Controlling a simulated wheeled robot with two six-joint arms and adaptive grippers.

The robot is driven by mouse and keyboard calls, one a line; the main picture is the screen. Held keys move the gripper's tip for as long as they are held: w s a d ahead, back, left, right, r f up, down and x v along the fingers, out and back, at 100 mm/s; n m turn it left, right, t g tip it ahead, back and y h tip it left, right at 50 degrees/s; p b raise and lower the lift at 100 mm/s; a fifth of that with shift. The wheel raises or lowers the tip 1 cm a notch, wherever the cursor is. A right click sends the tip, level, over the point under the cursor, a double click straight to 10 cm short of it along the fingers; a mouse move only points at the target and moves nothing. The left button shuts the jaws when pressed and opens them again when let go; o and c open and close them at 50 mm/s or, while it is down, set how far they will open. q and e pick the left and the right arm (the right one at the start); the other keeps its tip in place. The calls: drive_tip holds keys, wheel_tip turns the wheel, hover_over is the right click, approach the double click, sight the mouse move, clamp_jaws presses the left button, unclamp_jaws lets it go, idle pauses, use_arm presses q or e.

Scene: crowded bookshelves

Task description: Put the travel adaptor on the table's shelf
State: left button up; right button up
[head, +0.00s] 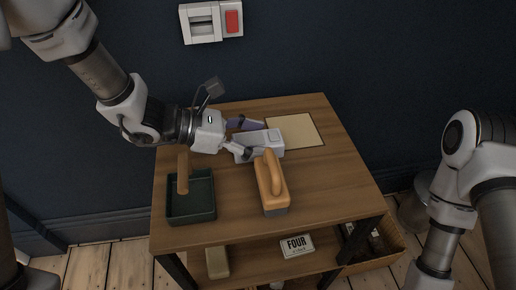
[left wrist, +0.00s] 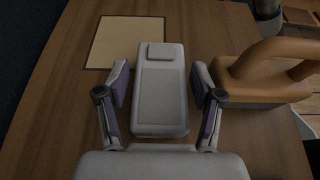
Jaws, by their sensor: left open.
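A light grey box-shaped device with a raised square at one end, which looks like the travel adaptor (head: 266,140), lies on the wooden table top (head: 225,222). It fills the middle of the left wrist view (left wrist: 160,95). My left gripper (head: 252,137) is open, with one finger on each side of the adaptor. In the left wrist view (left wrist: 160,88) narrow gaps show between the fingers and its sides. The table's lower shelf (head: 255,257) shows below the front edge, and its rear is hidden. My right gripper is out of view.
A wooden-handled float (head: 271,185) stands close to the adaptor. A dark green tray (head: 191,214) with a wooden handle is at the left. A beige sheet (head: 296,131) lies behind. The shelf holds a card marked FOUR (head: 297,246) and a beige block (head: 217,262), with room between.

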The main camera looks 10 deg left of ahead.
use_arm(q)
drive_tip(key=shift+w+d+f, duration=0.2)
drive_tip(key=shift+d, duration=0.3)
drive_tip(key=shift+r, duration=0.1)
drive_tip(key=c, duration=1.1)
